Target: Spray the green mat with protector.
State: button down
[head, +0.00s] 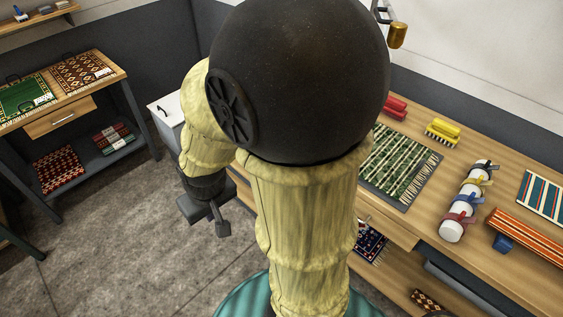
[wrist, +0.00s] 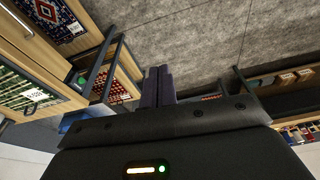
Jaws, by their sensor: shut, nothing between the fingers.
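A green mat (head: 402,162) with pale stripes and fringed ends lies flat on a dark board on the right-hand bench. Several white bottles (head: 452,231) with black, yellow, blue and red tops stand in a row to its right; I cannot read any labels. Another green patterned rug (head: 25,101) lies on the left table. My gripper (head: 222,229) hangs low over the floor, left of the bench and away from the mat. In the wrist view its fingers (wrist: 158,86) are together and empty. My arm hides part of the bench.
The wooden bench (head: 520,262) also holds red and yellow brushes (head: 442,131), a blue block (head: 503,243) and striped rugs (head: 540,237). The grey floor (head: 125,225) between the left table and me is clear.

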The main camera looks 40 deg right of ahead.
jog(key=w+d+f+m+t+h+b, duration=0.1)
jog(key=w+d+f+t+b, duration=0.1)
jog(key=w+d+f+b, duration=0.55)
jog(key=w+d+f+t+h+b, duration=0.25)
jog(key=w+f+b, duration=0.35)
jog(key=f, duration=0.4)
jog(key=w+d+f+n+t+h+b, duration=0.1)
jog(key=w+d+f+t+h+b, duration=0.1)
jog(key=d+f+b, duration=0.4)
jog(key=w+d+f+n+t+h+b, duration=0.2)
jog(key=w+d+f+t+h+b, duration=0.1)
jog(key=d+b, duration=0.8)
notch_tip(320, 180, down, 4)
jog(key=shift+d+r+t+h, duration=0.2)
jog(key=shift+t+h, duration=0.45)
jog(key=shift+h, duration=0.5)
jog(key=shift+w+d, duration=0.1)
jog(key=d, duration=0.8)
jog(key=shift+w+d, duration=0.25)
jog(key=shift+w, duration=0.1)
